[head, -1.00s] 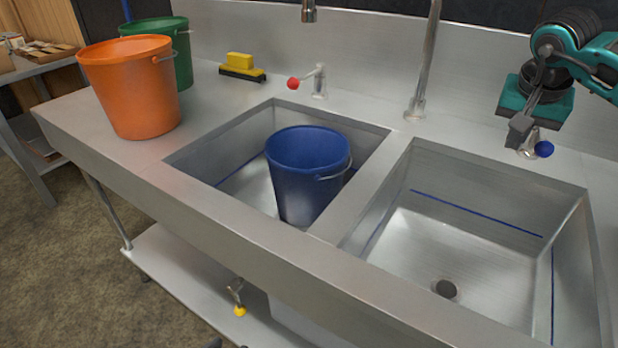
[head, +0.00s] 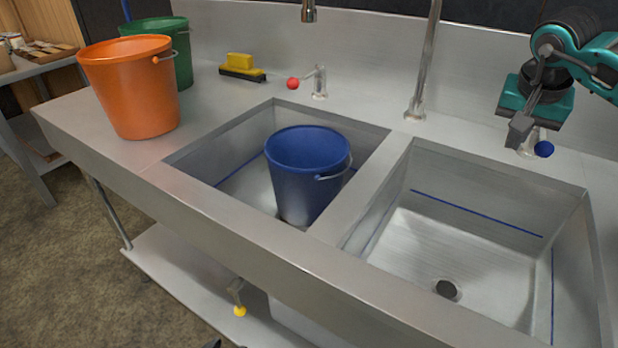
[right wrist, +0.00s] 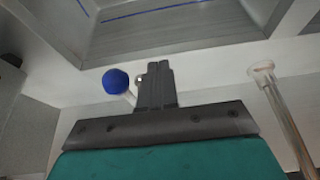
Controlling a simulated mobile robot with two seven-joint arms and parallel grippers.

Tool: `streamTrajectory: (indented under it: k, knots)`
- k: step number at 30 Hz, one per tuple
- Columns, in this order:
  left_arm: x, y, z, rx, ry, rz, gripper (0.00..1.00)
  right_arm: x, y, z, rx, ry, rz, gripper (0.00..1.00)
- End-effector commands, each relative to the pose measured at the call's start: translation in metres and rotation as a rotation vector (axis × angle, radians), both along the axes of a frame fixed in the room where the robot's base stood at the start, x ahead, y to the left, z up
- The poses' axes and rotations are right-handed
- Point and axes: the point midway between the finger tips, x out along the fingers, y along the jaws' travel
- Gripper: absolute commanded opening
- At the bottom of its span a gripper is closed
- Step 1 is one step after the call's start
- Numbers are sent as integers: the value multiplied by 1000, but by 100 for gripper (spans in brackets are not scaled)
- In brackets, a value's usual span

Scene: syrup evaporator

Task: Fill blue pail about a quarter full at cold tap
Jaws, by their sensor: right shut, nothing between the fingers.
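The blue pail (head: 302,190) stands upright in the left basin, its wire handle hanging on its right side. The spout end (head: 308,12) shows above and behind the pail, with no stream visible below it. I cannot make out water inside the pail. My right gripper (head: 519,132) is shut and empty beside the blue-knobbed tap lever (head: 543,149) behind the right basin. In the right wrist view the blue knob (right wrist: 116,81) is just left of the shut fingertips (right wrist: 155,80); I cannot tell if they touch. My left gripper is out of view.
A red-knobbed lever (head: 294,83) stands behind the left basin. The tap column (head: 421,75) rises between the basins. An orange pail (head: 130,90), a green pail (head: 183,60) and a yellow-and-black brush (head: 242,67) stand on the left counter. The right basin (head: 470,260) is empty.

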Motion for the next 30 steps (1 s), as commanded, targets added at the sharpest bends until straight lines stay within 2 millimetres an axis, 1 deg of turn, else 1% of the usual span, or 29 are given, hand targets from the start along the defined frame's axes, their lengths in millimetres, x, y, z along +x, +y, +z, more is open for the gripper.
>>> streamTrajectory:
  k: [30]
  knots:
    - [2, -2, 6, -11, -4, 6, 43, -11, -26, 0, 0, 0, -1, 0]
